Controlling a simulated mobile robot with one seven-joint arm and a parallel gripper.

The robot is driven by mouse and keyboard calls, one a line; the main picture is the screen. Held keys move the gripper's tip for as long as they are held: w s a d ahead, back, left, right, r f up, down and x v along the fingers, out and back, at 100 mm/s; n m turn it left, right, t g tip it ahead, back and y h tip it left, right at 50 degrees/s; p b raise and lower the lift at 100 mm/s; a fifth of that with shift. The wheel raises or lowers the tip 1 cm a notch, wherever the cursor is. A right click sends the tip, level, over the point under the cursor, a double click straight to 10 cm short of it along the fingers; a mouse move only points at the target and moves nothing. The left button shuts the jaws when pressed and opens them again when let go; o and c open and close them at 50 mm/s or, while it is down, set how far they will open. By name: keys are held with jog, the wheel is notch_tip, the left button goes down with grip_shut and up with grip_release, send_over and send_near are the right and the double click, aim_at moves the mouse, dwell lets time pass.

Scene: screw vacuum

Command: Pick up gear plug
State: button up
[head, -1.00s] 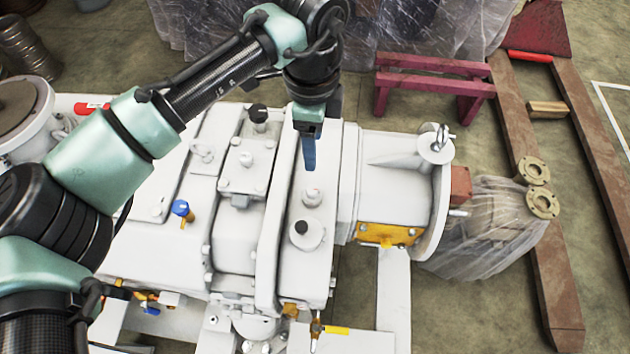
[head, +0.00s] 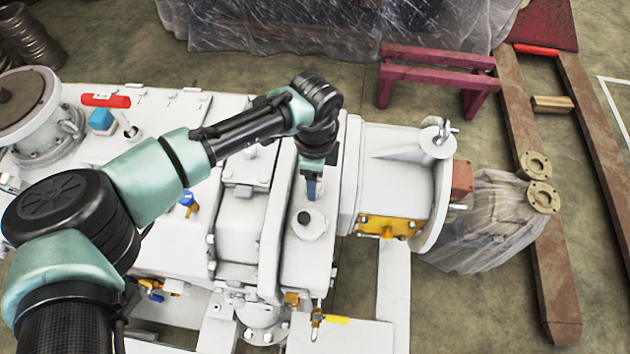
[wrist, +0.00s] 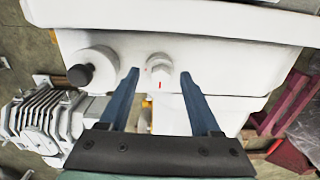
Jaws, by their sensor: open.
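The gear plug (wrist: 159,66) looks like a small white hex-headed plug with a red mark, on the white housing of the vacuum machine (head: 240,240). In the wrist view my gripper (wrist: 160,75) is open, with one blue finger on each side of the plug and a gap to both. In the head view my gripper (head: 312,196) points down over the housing and hides the plug. How far the fingertips are above the housing surface is hard to tell.
A black-knobbed cap (head: 304,217) stands close to the gripper; it also shows left of the fingers in the wrist view (wrist: 80,75). A raised white rib runs along the left side. A maroon stand (head: 437,65) and a wrapped part (head: 490,220) are farther right.

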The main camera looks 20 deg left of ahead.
jog(key=shift+f, duration=0.1)
jog(key=shift+c, duration=0.2)
grip_shut()
